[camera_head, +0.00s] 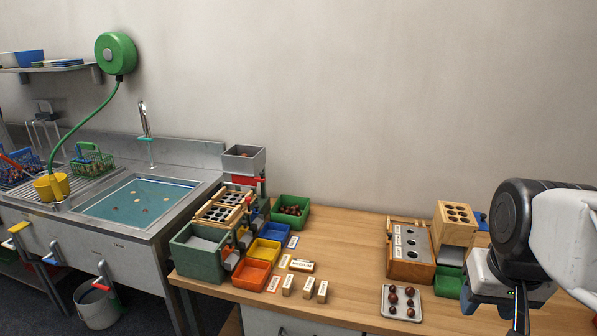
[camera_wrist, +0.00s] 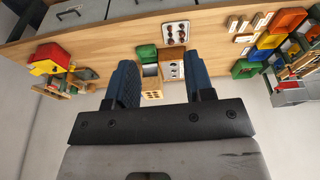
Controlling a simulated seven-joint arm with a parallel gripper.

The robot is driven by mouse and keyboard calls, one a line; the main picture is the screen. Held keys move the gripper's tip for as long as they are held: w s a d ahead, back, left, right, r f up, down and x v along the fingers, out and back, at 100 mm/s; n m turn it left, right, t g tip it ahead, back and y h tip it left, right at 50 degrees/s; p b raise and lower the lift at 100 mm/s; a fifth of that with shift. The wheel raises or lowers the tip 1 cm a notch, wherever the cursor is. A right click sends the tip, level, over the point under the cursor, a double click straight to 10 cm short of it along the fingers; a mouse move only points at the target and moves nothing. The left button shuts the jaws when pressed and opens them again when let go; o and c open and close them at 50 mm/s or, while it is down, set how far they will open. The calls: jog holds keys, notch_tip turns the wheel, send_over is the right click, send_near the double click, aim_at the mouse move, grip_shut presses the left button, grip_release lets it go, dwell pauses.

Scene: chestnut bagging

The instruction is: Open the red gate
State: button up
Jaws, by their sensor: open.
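A red piece (camera_head: 245,181), which looks like the red gate, sits just below a grey hopper (camera_head: 243,160) at the back left end of the wooden table. It is small, and I cannot tell its exact position. My gripper (camera_head: 503,309) is at the far right of the head view, far from the red piece. In the wrist view my gripper (camera_wrist: 161,84) shows two blue fingers spread wide with nothing held between them.
A sorting rack (camera_head: 221,207) and green, yellow, blue and orange bins crowd around the hopper. A wooden holed block (camera_head: 455,222), a wooden box (camera_head: 409,268) and a chestnut tray (camera_head: 401,315) are near my gripper. The table's middle back is clear. A sink (camera_head: 137,201) is left.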

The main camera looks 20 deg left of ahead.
jog(key=w+a+r+n, duration=0.1)
jog(key=w+a+r, duration=0.3)
jog(key=w, duration=0.6)
jog(key=w+a+r+n, duration=0.1)
jog(key=w+a+r, duration=0.25)
jog(key=w, duration=0.75)
jog(key=w+a+n+y, duration=0.2)
jog(key=w+a, duration=1.2)
jog(key=w, duration=0.4)
jog(key=n+y, duration=0.1)
jog(key=n, duration=0.4)
send_near(262, 173)
jog(key=shift+w+a+f, duration=0.1)
jog(key=shift+a+f, duration=0.1)
jog(key=shift+f, duration=0.25)
jog(key=shift+f, duration=0.1)
jog(key=shift+x, duration=3.75)
jog(key=shift+w, duration=0.15)
